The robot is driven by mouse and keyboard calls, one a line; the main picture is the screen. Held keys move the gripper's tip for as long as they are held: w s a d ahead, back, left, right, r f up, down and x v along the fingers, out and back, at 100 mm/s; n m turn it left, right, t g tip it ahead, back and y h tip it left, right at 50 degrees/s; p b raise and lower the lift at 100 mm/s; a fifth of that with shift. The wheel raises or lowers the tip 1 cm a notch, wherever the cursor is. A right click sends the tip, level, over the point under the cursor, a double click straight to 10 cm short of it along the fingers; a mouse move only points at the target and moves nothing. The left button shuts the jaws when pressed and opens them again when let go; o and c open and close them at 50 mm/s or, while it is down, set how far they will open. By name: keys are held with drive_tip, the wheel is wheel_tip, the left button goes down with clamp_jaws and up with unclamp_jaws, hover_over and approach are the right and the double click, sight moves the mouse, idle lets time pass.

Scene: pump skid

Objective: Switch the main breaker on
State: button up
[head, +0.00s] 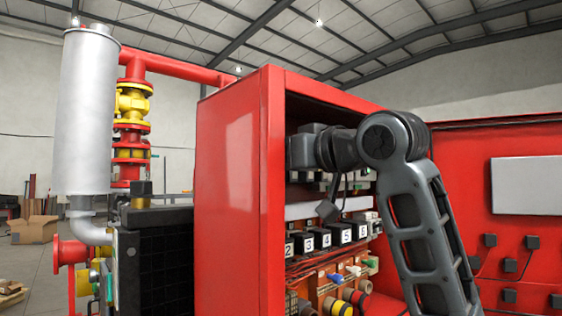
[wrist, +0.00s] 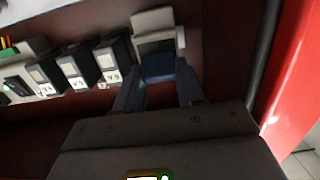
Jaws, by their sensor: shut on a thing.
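In the wrist view, a pale block (wrist: 155,22) with a dark blue part (wrist: 166,67) below it sits on the dark panel; I take it to be the main breaker. My gripper (wrist: 158,82) has a finger on each side of the blue part and is shut on it. Whether the lever is up or down cannot be told. In the head view, my arm reaches into the open red cabinet (head: 232,180); the fingers and this breaker are hidden behind its side wall.
A row of numbered black units (head: 325,239) runs across the cabinet, with cables and coloured connectors (head: 345,272) below. In the wrist view, several dark units with white labels (wrist: 75,70) stand left of the breaker. The red cabinet edge (wrist: 297,70) is close on the right.

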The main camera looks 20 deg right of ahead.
drive_tip(key=shift+r, duration=0.1)
drive_tip(key=o, duration=1)
drive_tip(key=shift+o, duration=0.2)
drive_tip(key=b+v, duration=0.2)
drive_tip(key=v, duration=0.5)
drive_tip(key=shift+s, duration=0.35)
drive_tip(key=shift+d, duration=0.15)
